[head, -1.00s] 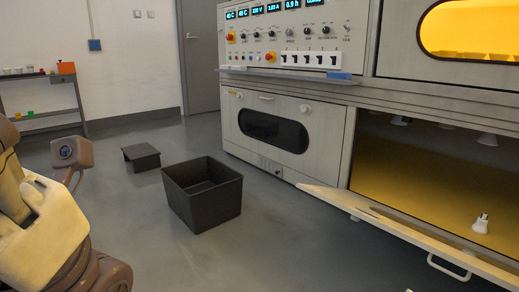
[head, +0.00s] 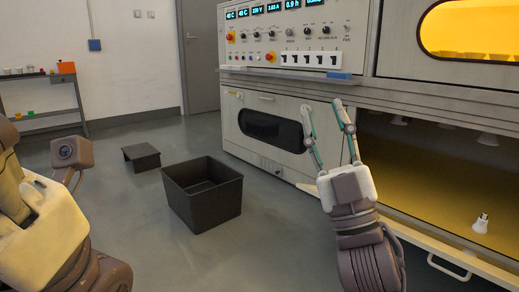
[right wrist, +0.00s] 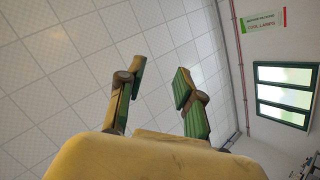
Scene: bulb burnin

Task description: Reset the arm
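My right gripper (head: 328,106) is raised in front of the cabinet in the head view, pointing up. Its two fingers are apart with nothing between them. The right wrist view also shows the open right gripper (right wrist: 158,82) against the tiled ceiling. My left arm (head: 45,215) shows at the left edge of the head view, but its gripper is outside the picture.
The grey test cabinet (head: 290,85) stands at the right, its lower right door (head: 450,240) open. A small white bulb (head: 481,223) stands inside. A black open bin (head: 203,215) and a low black stand (head: 141,157) are on the floor. A shelf (head: 45,115) stands far left.

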